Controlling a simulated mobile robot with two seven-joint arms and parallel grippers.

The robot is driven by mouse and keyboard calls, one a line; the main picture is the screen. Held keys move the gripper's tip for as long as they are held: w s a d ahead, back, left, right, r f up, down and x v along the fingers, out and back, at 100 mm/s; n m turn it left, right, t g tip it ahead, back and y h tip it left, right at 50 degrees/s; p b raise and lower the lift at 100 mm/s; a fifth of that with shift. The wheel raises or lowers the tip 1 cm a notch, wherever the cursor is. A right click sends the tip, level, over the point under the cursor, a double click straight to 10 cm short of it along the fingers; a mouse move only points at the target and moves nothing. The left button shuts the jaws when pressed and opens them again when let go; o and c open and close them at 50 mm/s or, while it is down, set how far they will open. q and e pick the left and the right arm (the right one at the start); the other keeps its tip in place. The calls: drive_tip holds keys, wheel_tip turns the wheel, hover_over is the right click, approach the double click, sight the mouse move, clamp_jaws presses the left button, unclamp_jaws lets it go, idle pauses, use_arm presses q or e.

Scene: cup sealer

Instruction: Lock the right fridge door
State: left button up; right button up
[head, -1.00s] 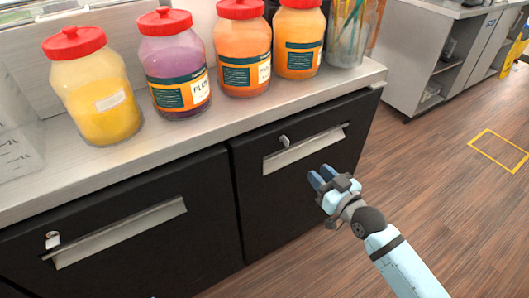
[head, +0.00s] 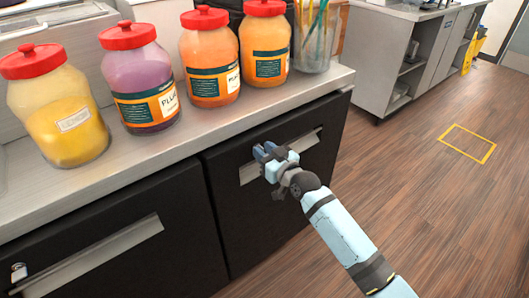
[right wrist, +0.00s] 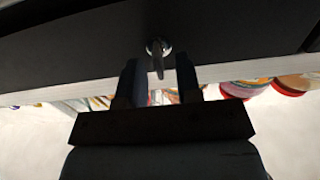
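The right fridge door (head: 238,222) is black and looks closed, with a long pale handle strip (head: 306,143) along its upper part. My right gripper (head: 265,151) is in front of this strip's left half and hides the lock in the head view. In the right wrist view the lock's small metal key (right wrist: 158,54) shows. The fingers of my right gripper (right wrist: 160,74) are apart on either side of the key's lower end. I cannot tell whether either finger touches it. My left gripper is not in view.
The left fridge door (head: 150,205) has its own handle strip (head: 92,258) and lock (head: 18,271). Several red-lidded jars, including a purple one (head: 140,80), stand on the counter (head: 100,165) above. The wooden floor (head: 400,190) to the right is clear.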

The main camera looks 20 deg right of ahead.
clamp_jaws()
